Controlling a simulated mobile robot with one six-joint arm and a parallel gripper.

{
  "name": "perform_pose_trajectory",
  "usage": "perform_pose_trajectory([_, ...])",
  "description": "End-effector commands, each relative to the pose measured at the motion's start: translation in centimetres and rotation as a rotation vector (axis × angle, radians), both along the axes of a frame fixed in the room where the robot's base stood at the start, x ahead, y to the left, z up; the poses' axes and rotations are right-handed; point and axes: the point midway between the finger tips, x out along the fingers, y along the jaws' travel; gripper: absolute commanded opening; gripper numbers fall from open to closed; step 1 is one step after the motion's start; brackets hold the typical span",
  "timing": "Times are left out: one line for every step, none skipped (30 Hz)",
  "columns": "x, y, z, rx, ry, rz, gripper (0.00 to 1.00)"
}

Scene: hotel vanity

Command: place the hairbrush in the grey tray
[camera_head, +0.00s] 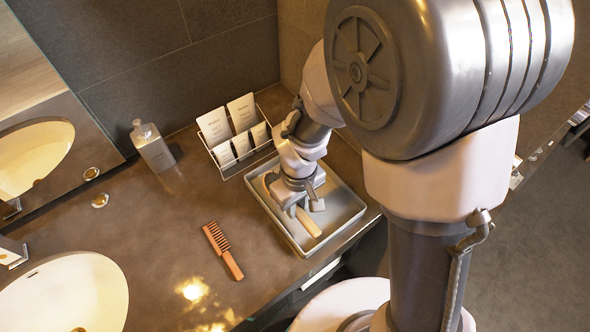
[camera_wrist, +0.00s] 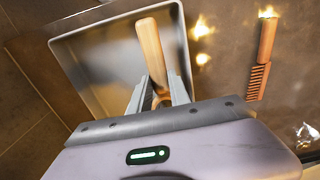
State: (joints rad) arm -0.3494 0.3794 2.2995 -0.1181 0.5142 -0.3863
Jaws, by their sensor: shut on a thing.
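The hairbrush shows as a pale wooden handle (camera_head: 309,222) in the head view and a wooden handle (camera_wrist: 151,48) in the wrist view. Its head end is mostly hidden by my gripper. My gripper (camera_head: 302,204) points down over the grey tray (camera_head: 352,214), shut on the hairbrush. In the wrist view, my gripper's two fingers (camera_wrist: 158,92) stand on both sides of the brush. The tray floor (camera_wrist: 92,72) lies behind the handle there. I cannot tell whether the brush touches the floor.
An orange comb (camera_head: 222,250) lies on the counter left of the tray. A white wire rack (camera_head: 262,148) with cards and packets stands just behind the tray. A bottle (camera_head: 153,149) stands further left. A sink (camera_head: 68,292) is at lower left.

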Motion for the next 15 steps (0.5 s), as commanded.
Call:
perform_pose_trajectory([0.4, 0.0, -0.1, 0.001, -0.001, 0.000, 0.00])
perform_pose_trajectory([0.7, 0.1, -0.1, 0.000, -0.001, 0.000, 0.00])
perform_pose_trajectory([1.2, 0.1, -0.1, 0.000, -0.002, -0.001, 0.00])
perform_pose_trajectory([1.5, 0.1, -0.4, 0.000, 0.000, -0.001, 0.00])
perform_pose_trajectory([1.3, 0.1, -1.3, -0.001, 0.002, 0.000, 0.00])
perform_pose_trajectory([1.3, 0.1, -2.3, -0.001, 0.003, -0.001, 0.00])
perform_pose_trajectory([1.3, 0.1, -3.0, 0.000, 0.002, 0.000, 0.00])
perform_pose_trajectory([1.3, 0.1, -3.6, 0.000, 0.002, 0.000, 0.00])
perform_pose_trajectory([1.3, 0.1, -3.9, -0.001, 0.001, 0.000, 0.00])
perform_pose_trajectory([1.3, 0.1, -3.8, 0.000, 0.000, 0.000, 0.00])
perform_pose_trajectory([1.3, 0.1, -3.7, 0.001, -0.001, 0.000, 0.00])
perform_pose_trajectory([1.3, 0.1, -3.6, 0.001, -0.001, 0.000, 0.00])
perform_pose_trajectory([1.3, 0.1, -3.5, 0.001, -0.001, 0.000, 0.00])
perform_pose_trajectory([1.3, 0.1, -3.5, 0.001, -0.001, 0.000, 0.00])
perform_pose_trajectory([1.3, 0.1, -3.5, 0.001, -0.001, 0.000, 0.00])
